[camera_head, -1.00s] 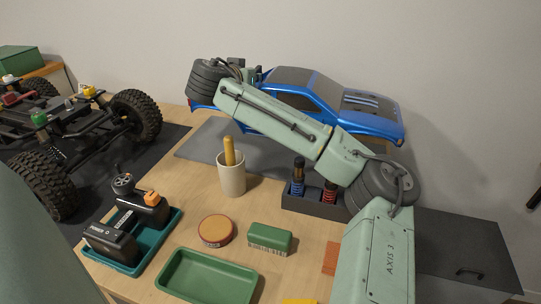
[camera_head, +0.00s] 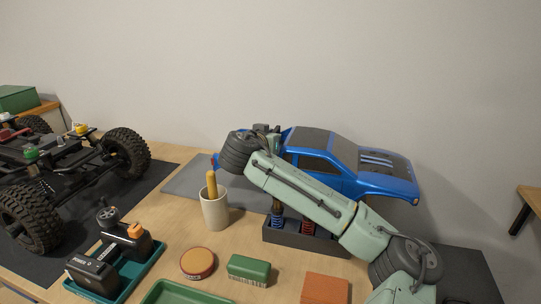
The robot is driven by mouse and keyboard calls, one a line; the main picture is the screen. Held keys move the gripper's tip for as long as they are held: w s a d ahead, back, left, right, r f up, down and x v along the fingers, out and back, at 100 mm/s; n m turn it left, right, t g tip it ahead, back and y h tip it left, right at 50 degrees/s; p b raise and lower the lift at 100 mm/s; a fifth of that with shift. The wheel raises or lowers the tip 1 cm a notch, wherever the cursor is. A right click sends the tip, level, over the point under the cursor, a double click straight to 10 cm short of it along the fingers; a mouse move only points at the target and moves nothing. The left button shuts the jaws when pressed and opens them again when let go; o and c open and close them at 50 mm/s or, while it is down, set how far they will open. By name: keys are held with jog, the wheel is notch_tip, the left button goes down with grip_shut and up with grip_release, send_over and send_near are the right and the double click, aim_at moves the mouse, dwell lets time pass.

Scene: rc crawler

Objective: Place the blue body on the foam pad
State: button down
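The blue body (camera_head: 348,165) is a pickup-shaped shell with dark windows, upright, in the head view right of centre. The grey foam pad (camera_head: 192,183) lies flat on the table; its left part shows, and the rest is hidden by my arm and the body. My gripper (camera_head: 272,141) is at the body's left end, mostly hidden behind my wrist; its fingertips do not show clearly. The body moves along with the arm, so the gripper appears shut on it. I cannot tell whether the body's underside touches the pad.
A beige cup (camera_head: 215,210) with a yellow-handled tool stands in front of the pad. A dark box with shock absorbers (camera_head: 298,238) sits under my forearm. A wheeled chassis (camera_head: 75,175) is on a black mat at left. Several small items fill the front.

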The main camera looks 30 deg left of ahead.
notch_tip(320, 180, down, 4)
jog(key=shift+p, duration=0.4)
jog(key=shift+f, duration=0.15)
jog(key=shift+f, duration=0.1)
jog(key=shift+f+b, duration=0.15)
jog(key=shift+b, duration=0.15)
jog(key=c, duration=1.7)
grip_release()
jog(key=shift+o, duration=0.2)
jog(key=shift+r, duration=0.2)
jog(key=b+v, duration=0.2)
jog(key=v, duration=1)
jog(key=shift+b, duration=0.4)
jog(key=shift+f, duration=0.1)
